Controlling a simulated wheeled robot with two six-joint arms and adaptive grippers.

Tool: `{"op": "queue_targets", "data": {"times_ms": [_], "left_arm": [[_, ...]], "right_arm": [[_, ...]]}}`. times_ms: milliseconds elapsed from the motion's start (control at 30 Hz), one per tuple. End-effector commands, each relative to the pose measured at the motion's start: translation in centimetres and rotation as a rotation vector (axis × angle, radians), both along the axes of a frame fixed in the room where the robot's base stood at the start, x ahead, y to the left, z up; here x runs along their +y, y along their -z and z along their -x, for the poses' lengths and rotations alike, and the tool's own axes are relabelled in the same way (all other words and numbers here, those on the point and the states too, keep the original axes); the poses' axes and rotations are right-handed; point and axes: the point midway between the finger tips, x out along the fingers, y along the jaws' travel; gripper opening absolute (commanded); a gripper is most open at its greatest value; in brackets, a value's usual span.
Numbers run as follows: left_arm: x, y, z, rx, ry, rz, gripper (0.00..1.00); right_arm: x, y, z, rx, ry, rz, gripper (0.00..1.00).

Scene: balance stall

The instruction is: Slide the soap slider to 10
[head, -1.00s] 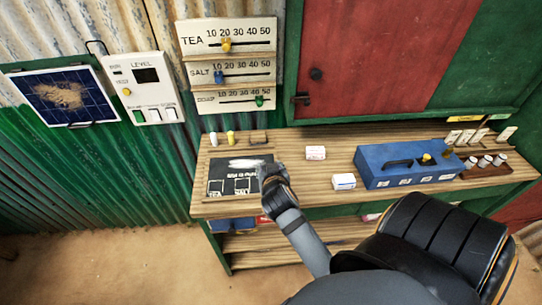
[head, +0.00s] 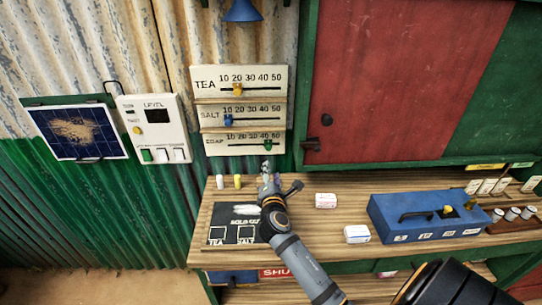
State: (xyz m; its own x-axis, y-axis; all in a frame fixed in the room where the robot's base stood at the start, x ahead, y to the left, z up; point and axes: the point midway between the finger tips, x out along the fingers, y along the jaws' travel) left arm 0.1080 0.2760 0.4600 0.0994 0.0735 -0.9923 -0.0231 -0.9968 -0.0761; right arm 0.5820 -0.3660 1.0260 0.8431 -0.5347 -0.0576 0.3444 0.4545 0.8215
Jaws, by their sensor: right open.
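The soap slider is a green knob (head: 268,143) on the lowest row of the cream slider board (head: 208,98). It sits toward the right end of its track, around the 40 to 50 marks. My right gripper (head: 266,168) is open and empty. It is raised just below the soap row, close under the green knob, and I see no contact. The yellow tea knob (head: 237,89) is near 20, and the blue salt knob (head: 237,117) is toward the left of its track. My left gripper is not in view.
The wooden counter (head: 330,240) holds a chalkboard (head: 225,219), small white boxes (head: 326,200) and a blue box (head: 425,218). A level panel (head: 150,128) hangs left of the board. The red door (head: 365,75) stands to its right.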

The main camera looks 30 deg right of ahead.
Motion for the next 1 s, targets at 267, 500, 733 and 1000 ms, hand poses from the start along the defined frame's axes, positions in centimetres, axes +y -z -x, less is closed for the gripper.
{"op": "queue_targets", "data": {"times_ms": [267,500,733,1000], "left_arm": [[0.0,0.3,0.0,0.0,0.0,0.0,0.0],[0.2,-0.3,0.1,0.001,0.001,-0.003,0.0],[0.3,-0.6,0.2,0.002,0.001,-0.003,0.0],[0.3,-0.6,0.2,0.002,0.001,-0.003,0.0]], "right_arm": [[-0.4,-0.7,-1.5,0.112,-0.025,0.285,0.45],[-1.9,-1.0,-3.8,0.109,-0.023,0.283,0.45],[-4.5,-0.8,-8.0,0.109,-0.022,0.279,0.45],[-5.9,-0.6,-10.3,0.109,-0.024,0.277,0.45]]}}
